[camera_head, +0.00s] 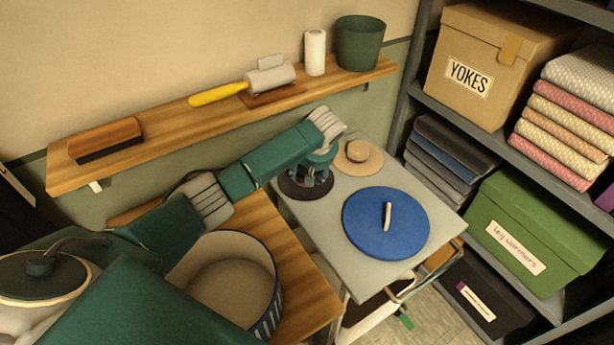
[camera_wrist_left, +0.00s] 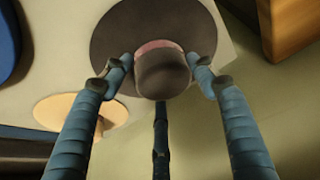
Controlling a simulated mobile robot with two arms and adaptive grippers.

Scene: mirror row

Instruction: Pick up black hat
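The black hat (camera_head: 293,189) lies on the grey tabletop near its back left edge, partly hidden under my left gripper (camera_head: 318,172). In the left wrist view the hat (camera_wrist_left: 115,32) shows a wide dark brim, a pinkish band and a rounded crown. My left gripper's fingers (camera_wrist_left: 161,75) stand around the crown, one at each side and one below. They look open, with narrow gaps at the sides; contact of the lower finger is unclear. My right gripper is in neither view.
A tan hat (camera_head: 358,155) lies just right of the black hat. A blue disc with a pale handle (camera_head: 408,235) covers the front of the grey table (camera_head: 345,260). A wooden wall shelf (camera_head: 190,125) runs behind my arm. A striped round container (camera_head: 272,300) stands at left; shelving stands right.

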